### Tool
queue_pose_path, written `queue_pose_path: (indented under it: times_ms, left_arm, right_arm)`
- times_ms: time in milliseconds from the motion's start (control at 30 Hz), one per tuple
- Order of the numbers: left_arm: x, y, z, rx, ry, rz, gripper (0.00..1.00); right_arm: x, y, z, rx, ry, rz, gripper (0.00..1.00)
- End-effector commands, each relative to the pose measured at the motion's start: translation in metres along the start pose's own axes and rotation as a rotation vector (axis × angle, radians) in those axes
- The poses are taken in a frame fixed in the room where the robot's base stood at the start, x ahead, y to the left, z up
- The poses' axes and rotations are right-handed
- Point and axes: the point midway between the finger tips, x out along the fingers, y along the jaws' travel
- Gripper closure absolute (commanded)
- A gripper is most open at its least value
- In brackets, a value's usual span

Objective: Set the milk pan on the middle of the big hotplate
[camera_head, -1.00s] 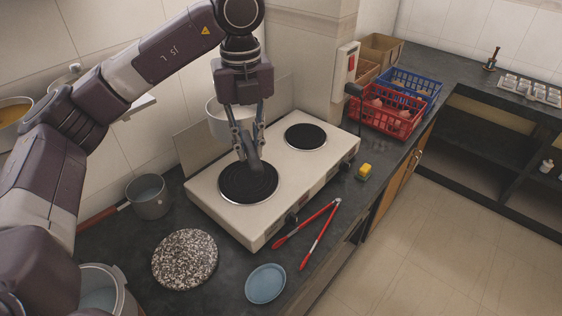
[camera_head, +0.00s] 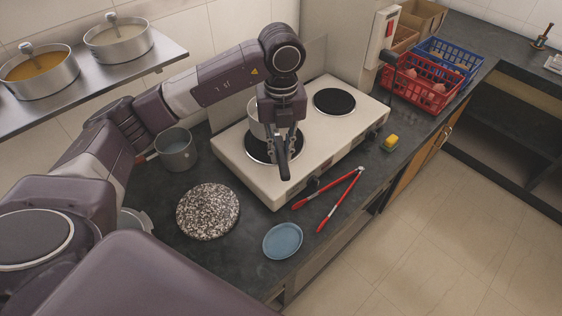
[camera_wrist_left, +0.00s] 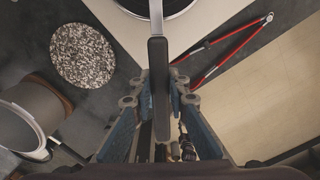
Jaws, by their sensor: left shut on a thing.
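The milk pan (camera_head: 256,121) is a pale metal pan with a dark handle (camera_head: 284,158), partly hidden behind my left gripper in the head view. My left gripper (camera_head: 283,150) is shut on that handle, which points toward the front of the stove. The handle also shows between the fingers in the left wrist view (camera_wrist_left: 158,85); the pan's body is out of that picture. The pan overlaps the back of the big hotplate (camera_head: 257,151), whose dark front part shows below it. I cannot tell whether pan and plate touch. My right gripper is not in view.
The smaller hotplate (camera_head: 334,102) is bare. A grey pot (camera_head: 176,152) stands left of the stove (camera_head: 240,172). Crates (camera_head: 420,85) stand right.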

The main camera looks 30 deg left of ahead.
Motion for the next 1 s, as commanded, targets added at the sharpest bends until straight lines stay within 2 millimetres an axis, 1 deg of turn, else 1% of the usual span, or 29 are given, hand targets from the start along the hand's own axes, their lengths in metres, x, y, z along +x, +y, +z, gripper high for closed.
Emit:
queue_pose_path:
  times_ms: [167, 333, 467, 800, 833, 967, 1000]
  left_arm:
    - [0.01, -0.001, 0.001, -0.003, -0.003, -0.002, 1.0]
    - [0.034, 0.0, 0.0, -0.003, 0.0, 0.0, 1.0]
    - [0.048, -0.001, 0.001, -0.001, -0.003, -0.002, 1.0]
    - [0.052, -0.001, 0.001, -0.001, -0.004, -0.004, 1.0]
    - [0.054, 0.0, 0.0, -0.001, -0.001, -0.001, 0.84]
    - [0.053, 0.0, 0.0, -0.001, -0.001, -0.001, 0.7]
    - [0.053, 0.0, 0.0, -0.001, -0.001, -0.001, 0.68]
  right_arm:
    - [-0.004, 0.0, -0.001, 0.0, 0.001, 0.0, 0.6]
    - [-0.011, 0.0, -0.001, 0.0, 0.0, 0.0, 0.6]
    - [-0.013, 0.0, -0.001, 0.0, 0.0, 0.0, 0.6]
    - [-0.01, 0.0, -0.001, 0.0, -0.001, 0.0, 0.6]
    - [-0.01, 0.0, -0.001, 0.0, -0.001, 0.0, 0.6]
    - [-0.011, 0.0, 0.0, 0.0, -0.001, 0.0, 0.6]
    - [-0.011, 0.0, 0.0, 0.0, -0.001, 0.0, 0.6]
